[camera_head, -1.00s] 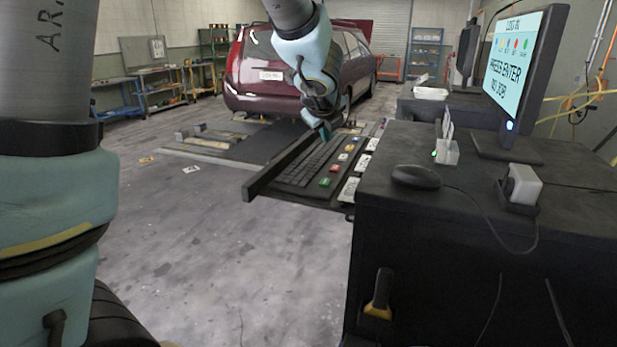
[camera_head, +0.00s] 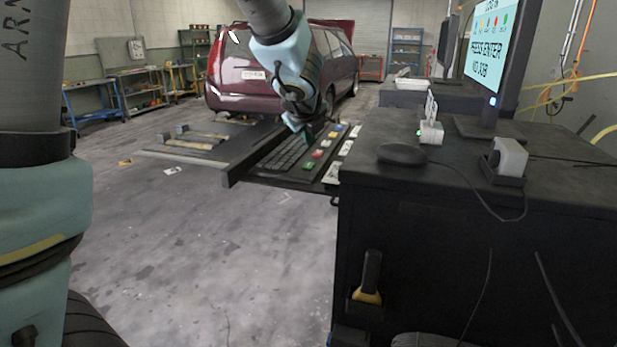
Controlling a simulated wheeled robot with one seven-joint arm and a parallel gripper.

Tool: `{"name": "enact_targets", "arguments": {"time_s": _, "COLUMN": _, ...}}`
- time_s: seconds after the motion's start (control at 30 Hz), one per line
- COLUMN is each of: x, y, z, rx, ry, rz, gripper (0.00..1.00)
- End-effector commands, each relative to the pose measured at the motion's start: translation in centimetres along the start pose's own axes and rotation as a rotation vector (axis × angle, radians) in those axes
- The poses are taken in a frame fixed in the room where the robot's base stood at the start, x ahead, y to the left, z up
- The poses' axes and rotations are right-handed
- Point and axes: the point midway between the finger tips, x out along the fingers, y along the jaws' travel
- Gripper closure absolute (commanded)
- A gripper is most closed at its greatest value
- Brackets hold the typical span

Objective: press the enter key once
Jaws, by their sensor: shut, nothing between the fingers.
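The keyboard (camera_head: 283,158) lies on a dark pull-out shelf at the left side of the black cabinet. A row of coloured keys runs along its right side, including a green key (camera_head: 309,165) and a red key (camera_head: 317,154). I cannot make out which key is enter. My gripper (camera_head: 306,136) is shut and empty, pointing down at the far part of the keyboard. I cannot tell whether its tip touches a key. The monitor (camera_head: 490,50) shows "PRESS ENTER" and "NO JOB"; its top is cut off.
A mouse (camera_head: 402,154), a small white box in a dark holder (camera_head: 508,157) and a card holder (camera_head: 431,131) stand on the black cabinet (camera_head: 430,200). A dark red car (camera_head: 285,70) stands behind my arm. Open floor (camera_head: 200,250) lies left of the cabinet.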

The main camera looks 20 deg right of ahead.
Motion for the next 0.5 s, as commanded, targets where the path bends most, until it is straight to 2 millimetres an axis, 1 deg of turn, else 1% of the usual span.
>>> {"name": "enact_targets", "arguments": {"time_s": 0.03, "x": 1.0, "y": 0.8, "z": -0.8, "rx": 0.001, "ry": 0.000, "rz": 0.000, "gripper": 1.00}}
{"name": "enact_targets", "arguments": {"time_s": 0.2, "x": 2.2, "y": 1.6, "z": -1.6, "rx": -0.001, "ry": 0.000, "rz": 0.000, "gripper": 1.00}}
{"name": "enact_targets", "arguments": {"time_s": 0.5, "x": 2.4, "y": 1.7, "z": -1.7, "rx": -0.001, "ry": 0.000, "rz": 0.000, "gripper": 1.00}}
